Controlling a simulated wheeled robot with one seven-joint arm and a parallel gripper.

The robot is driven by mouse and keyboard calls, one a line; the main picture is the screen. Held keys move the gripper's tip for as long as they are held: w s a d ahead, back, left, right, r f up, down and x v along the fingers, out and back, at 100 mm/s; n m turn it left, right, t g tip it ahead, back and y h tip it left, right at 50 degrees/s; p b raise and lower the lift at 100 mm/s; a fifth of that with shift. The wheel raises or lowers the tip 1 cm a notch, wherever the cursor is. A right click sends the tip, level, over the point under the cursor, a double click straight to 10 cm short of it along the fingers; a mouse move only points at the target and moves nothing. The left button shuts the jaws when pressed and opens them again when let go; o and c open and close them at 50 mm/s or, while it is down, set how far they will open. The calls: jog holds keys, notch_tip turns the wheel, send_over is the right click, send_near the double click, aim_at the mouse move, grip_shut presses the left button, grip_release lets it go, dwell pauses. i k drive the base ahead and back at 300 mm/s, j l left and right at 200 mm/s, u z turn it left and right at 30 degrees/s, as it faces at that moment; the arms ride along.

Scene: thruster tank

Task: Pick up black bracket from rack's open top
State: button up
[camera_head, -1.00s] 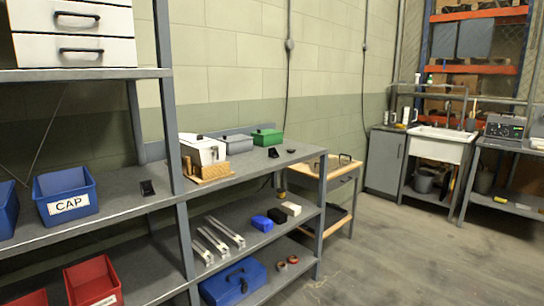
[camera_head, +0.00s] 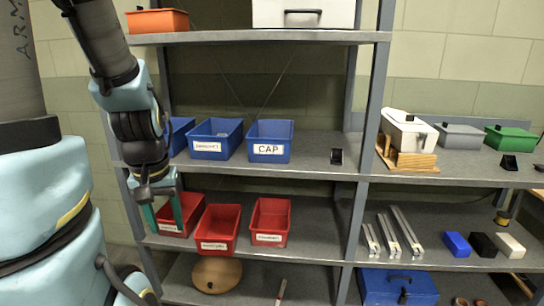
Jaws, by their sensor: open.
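A small black bracket (camera_head: 508,163) sits on the open top (camera_head: 462,172) of the rack's lower right section, in front of a green box. A similar black piece (camera_head: 336,156) stands on the middle shelf of the taller left section, right of the CAP bin. My gripper (camera_head: 164,214) hangs at the left of the view, fingers pointing down, in front of the left red bin. Its green-tipped fingers are apart with nothing seen between them. It is far left of both black pieces.
The open top also holds a white container (camera_head: 410,131) on a wooden stand, a grey box (camera_head: 460,136) and the green box (camera_head: 511,139). A rack upright (camera_head: 372,120) stands between the sections. Blue bins (camera_head: 270,140) and red bins (camera_head: 270,220) fill the left shelves.

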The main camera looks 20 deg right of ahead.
aim_at(509, 162)
jog(key=k+l+u, duration=0.45)
jog(key=l, duration=0.95)
jog(key=k+l+u, duration=0.4)
jog(key=k+l, duration=0.25)
jog(key=l, duration=0.65)
jog(key=k+l+u, duration=0.45)
jog(key=k+l, duration=0.35)
jog(key=l, duration=0.25)
jog(key=k+l+u, duration=0.45)
jog(key=k+l, duration=0.3)
jog(key=k, duration=0.2)
